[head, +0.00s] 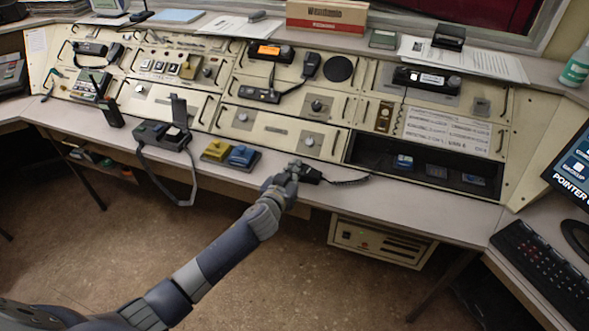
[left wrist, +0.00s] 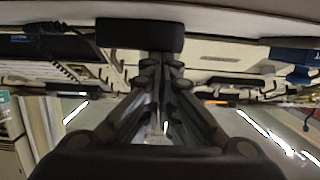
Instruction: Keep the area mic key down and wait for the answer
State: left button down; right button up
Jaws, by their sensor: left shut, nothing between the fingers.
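My left gripper (head: 290,170) is shut and empty, its fingertips at a small black corded unit (head: 309,175) on the front of the desk. The unit looks like the area mic, but no label is readable. Its cord runs to the right along the desk edge. In the left wrist view the closed fingertips (left wrist: 161,62) meet a black block (left wrist: 140,35), which looks like the same unit. The key is hidden behind the fingers, so I cannot tell whether it is down. My right gripper is not in view.
A yellow pedal (head: 218,150) and a blue pedal (head: 242,156) sit just left of my gripper. A black device with a hanging strap (head: 162,136) stands farther left. The console panels (head: 277,132) rise behind. A dark open bay (head: 425,168) lies to the right.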

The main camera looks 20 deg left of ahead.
pick_arm(q)
jog(key=shift+s+f, duration=0.25)
jog(key=shift+f, duration=0.4)
jog(key=shift+d, duration=0.1)
dwell(0.8)
jog(key=shift+r, duration=0.1)
dwell(0.5)
jog(key=r+p, duration=0.2)
jog(key=r, duration=0.1)
jog(key=r+p, duration=0.1)
jog(key=p, duration=0.1)
jog(key=shift+w+r, duration=0.25)
jog(key=shift+r, duration=0.1)
jog(key=v, duration=1)
jog(key=shift+r+b, duration=0.3)
jog(key=shift+b, duration=0.1)
jog(key=shift+f, duration=0.1)
